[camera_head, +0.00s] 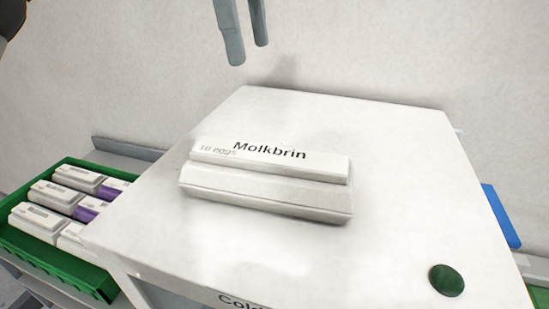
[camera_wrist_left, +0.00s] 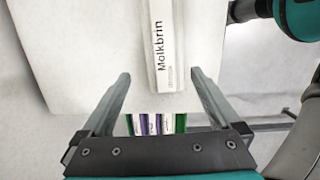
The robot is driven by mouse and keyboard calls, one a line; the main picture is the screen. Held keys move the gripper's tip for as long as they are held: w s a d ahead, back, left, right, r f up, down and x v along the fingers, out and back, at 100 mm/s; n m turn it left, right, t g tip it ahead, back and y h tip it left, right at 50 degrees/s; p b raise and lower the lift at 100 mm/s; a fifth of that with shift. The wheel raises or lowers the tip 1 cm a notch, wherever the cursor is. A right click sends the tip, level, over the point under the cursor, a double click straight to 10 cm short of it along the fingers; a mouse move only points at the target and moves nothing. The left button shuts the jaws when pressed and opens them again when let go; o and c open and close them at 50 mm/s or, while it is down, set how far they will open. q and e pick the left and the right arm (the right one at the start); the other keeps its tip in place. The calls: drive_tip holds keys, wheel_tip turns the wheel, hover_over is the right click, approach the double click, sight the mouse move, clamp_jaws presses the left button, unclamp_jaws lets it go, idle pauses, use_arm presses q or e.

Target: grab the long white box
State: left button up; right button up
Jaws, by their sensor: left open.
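The long white box (camera_head: 266,184) is an egg box with "Molkbrin" and "10 eggs" printed on it. It lies flat on top of a white cabinet (camera_head: 390,135) in the head view. My left gripper (camera_head: 249,58) is at the top of the head view, beyond the box and apart from it. Its two grey fingers are open and empty. In the left wrist view the box (camera_wrist_left: 164,45) shows ahead between the open fingers (camera_wrist_left: 160,75), not touching them. My right gripper is not clearly in view.
A green crate (camera_head: 72,268) with several white and purple egg boxes stands at the left, lower than the cabinet top. A dark green round knob (camera_head: 447,280) sits at the cabinet top's front right. A blue object (camera_head: 502,215) shows at the right. The top around the box is clear.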

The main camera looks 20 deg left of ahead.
use_arm(q)
drive_tip(key=b, duration=0.3)
hover_over(268, 154)
drive_tip(key=a, duration=0.1)
drive_tip(key=f, duration=0.8)
drive_tip(key=shift+w+a+f, duration=0.15)
drive_tip(key=shift+w+f, duration=0.05)
drive_tip(key=shift+w, duration=0.05)
drive_tip(key=shift+f, duration=0.55)
drive_tip(key=f, duration=0.1)
drive_tip(key=f+p, duration=0.1)
drive_tip(key=f, duration=0.1)
drive_tip(key=shift+s+d+f, duration=0.25)
drive_tip(key=shift+d+f, duration=0.05)
drive_tip(key=shift+f, duration=0.1)
drive_tip(key=shift+d+f, duration=0.15)
drive_tip(key=shift+f, duration=0.4)
clamp_jaws()
use_arm(e)
drive_tip(key=shift+s+d+f, duration=0.1)
drive_tip(key=shift+s+f, duration=0.05)
drive_tip(key=shift+f, duration=0.35)
drive_tip(key=shift+s+d+f, duration=0.1)
drive_tip(key=shift+s+f, duration=0.05)
drive_tip(key=shift+f, duration=0.3)
use_arm(q)
drive_tip(key=shift+r, duration=0.1)
